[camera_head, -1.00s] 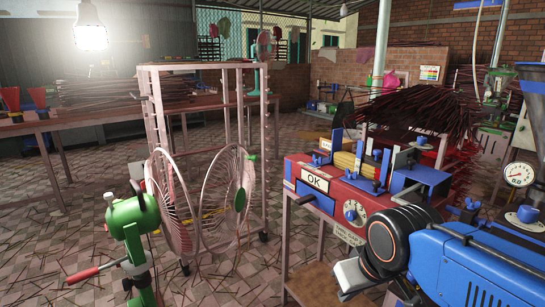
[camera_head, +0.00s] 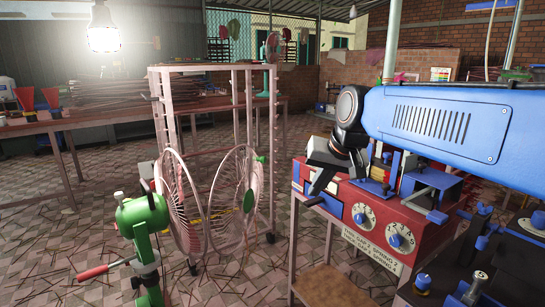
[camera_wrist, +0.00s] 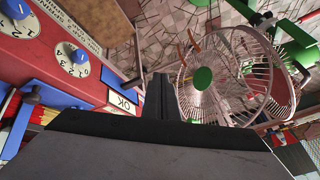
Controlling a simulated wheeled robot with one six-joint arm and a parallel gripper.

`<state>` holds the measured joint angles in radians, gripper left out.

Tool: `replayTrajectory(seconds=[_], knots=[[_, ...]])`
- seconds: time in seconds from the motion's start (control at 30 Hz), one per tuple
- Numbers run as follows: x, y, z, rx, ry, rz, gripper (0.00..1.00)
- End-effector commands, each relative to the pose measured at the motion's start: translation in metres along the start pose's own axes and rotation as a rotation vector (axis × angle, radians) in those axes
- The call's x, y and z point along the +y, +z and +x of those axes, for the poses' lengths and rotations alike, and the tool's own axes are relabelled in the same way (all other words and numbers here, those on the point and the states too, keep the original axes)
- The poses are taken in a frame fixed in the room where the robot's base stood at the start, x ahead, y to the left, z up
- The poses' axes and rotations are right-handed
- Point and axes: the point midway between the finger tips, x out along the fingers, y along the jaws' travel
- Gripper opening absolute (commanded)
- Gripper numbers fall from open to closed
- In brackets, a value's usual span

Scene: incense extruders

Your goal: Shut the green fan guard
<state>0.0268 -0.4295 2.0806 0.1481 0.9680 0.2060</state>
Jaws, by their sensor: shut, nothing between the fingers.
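The green fan (camera_head: 143,213) stands at the left of the head view on a green post. Its pale wire guard (camera_head: 232,203) has a green centre disc and is swung open, its face apart from the rear cage (camera_head: 183,208) at the far edge. In the wrist view the guard (camera_wrist: 222,100) shows beyond my fingers, with the rear cage partly behind it. My gripper (camera_head: 316,190) is shut and empty, to the right of the guard and apart from it, in front of the red machine. Its closed fingers (camera_wrist: 160,97) also show in the wrist view.
The red machine (camera_head: 385,222) with dials and blue fittings stands close beneath my arm. A pinkish rack (camera_head: 160,115) stands just behind the fan. A lower wooden shelf (camera_head: 332,290) juts out below the machine. Patterned floor lies open in front of the fan.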

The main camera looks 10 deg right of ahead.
Motion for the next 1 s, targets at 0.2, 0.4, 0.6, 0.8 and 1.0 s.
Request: replayTrajectory(seconds=[0.2, 0.4, 0.6, 0.8, 1.0], knots=[[-0.034, -0.095, 0.0, 0.031, -0.055, 0.117, 0.0], [-0.053, -0.15, 0.003, 0.049, -0.093, 0.189, 0.0], [-0.059, -0.166, 0.007, 0.053, -0.105, 0.213, 0.0], [-0.061, -0.167, 0.027, 0.052, -0.104, 0.213, 0.0], [-0.065, -0.169, 0.062, 0.051, -0.104, 0.212, 0.0]])
